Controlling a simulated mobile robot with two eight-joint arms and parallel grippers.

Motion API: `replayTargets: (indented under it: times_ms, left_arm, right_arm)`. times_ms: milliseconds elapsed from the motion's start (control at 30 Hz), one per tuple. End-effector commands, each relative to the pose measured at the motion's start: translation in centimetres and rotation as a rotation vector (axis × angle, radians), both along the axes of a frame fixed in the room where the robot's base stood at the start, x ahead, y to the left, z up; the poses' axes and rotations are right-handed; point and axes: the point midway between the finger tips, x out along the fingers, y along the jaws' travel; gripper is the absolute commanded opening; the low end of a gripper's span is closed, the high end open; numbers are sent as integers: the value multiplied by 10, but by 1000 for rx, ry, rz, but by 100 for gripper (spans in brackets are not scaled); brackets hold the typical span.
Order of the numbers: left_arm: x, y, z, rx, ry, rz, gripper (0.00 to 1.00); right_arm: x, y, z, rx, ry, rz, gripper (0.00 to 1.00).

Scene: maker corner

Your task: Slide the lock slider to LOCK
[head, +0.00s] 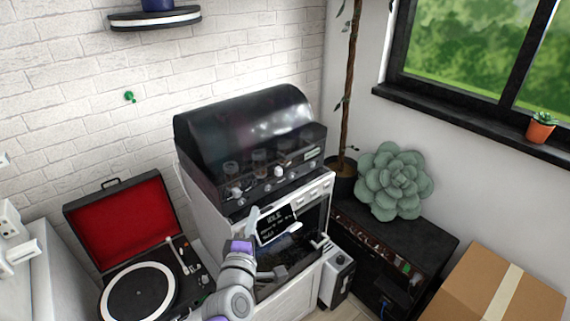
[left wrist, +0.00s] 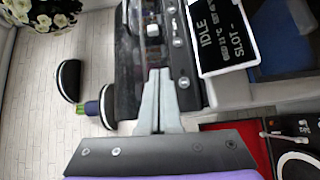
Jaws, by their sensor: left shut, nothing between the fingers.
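The machine (head: 240,120) with a dark domed hood stands on a white cabinet. Its front control strip (head: 262,192) carries several small light knobs, and no LOCK lettering is readable, so I cannot tell which part is the lock slider. A dark display (head: 276,226) below reads IDLE; it also shows in the left wrist view (left wrist: 223,35). My left gripper (head: 252,217) is in front of the machine, left of the display. In the left wrist view its fingers (left wrist: 160,76) are shut and empty, overlapping the dark panel (left wrist: 180,60) near a pale knob (left wrist: 184,82); contact is unclear. My right gripper is not seen.
An open record player (head: 140,290) with a red-lined lid stands left of the machine. A black amplifier-like box (head: 440,250) with a succulent (head: 395,180) on it and a cardboard box (head: 480,285) are at right. A wall shelf (head: 155,20) hangs above.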

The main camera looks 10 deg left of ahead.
Motion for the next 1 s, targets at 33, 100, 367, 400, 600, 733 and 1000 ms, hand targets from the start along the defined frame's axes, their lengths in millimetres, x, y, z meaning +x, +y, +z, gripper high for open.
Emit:
replayTargets:
  times_ms: [33,100,367,400,600,733,1000]
  left_arm:
    - [1,2,3,-16,-10,9,0]
    - [1,3,5,-29,-19,17,0]
    - [2,4,5,-33,-21,20,0]
    - [2,4,5,-32,-21,19,0]
    - [12,5,5,-30,-20,19,0]
    - [31,8,4,-30,-20,19,0]
    - [89,15,4,-30,-21,19,0]
  right_arm:
    - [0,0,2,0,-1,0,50]
    - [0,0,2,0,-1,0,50]
    - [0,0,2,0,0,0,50]
    - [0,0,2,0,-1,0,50]
    - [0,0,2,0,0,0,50]
    - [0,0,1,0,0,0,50]
    - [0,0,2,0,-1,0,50]
